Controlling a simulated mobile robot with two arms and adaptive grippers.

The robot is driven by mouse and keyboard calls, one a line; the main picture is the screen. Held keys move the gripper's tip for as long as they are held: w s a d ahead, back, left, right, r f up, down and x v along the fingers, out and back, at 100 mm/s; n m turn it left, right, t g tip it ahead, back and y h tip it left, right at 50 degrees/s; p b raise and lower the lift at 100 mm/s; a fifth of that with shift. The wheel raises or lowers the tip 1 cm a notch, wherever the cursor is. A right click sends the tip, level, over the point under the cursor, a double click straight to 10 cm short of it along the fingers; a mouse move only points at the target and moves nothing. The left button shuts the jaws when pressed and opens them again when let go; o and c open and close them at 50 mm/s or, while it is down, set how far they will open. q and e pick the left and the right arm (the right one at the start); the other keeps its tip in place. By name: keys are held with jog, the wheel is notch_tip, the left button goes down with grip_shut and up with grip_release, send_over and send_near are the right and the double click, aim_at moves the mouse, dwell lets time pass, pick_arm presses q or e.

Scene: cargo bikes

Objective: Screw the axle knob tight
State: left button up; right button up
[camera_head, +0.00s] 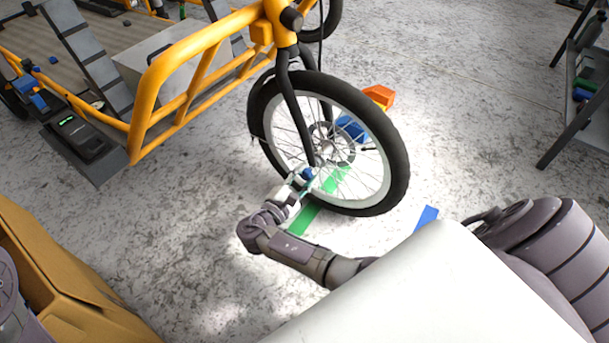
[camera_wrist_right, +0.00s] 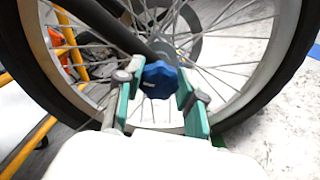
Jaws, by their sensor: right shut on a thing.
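The blue axle knob (camera_head: 308,173) sits at the lower end of the black fork (camera_head: 300,125), at the hub of the front wheel (camera_head: 398,165). In the right wrist view the knob (camera_wrist_right: 160,78) is a lobed blue piece between two green finger pads. My right gripper (camera_head: 303,182) reaches it from the lower left and is shut on it. The pads touch the knob's sides, one on the left and one on the right. The threads behind the knob are hidden. My left gripper is out of view.
The yellow bike frame (camera_head: 150,100) with its cargo bed stands at the upper left. Green tape (camera_head: 304,218) and blue tape (camera_head: 428,214) mark the floor by the wheel. An orange block (camera_head: 380,95) lies behind it. A cardboard box (camera_head: 60,280) is at lower left.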

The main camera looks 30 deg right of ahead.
jog(key=shift+m, duration=0.3)
dwell(0.4)
jog(key=o, duration=1.2)
jog(key=shift+c, duration=0.2)
jog(key=shift+a, duration=0.1)
jog(key=v, duration=1.2)
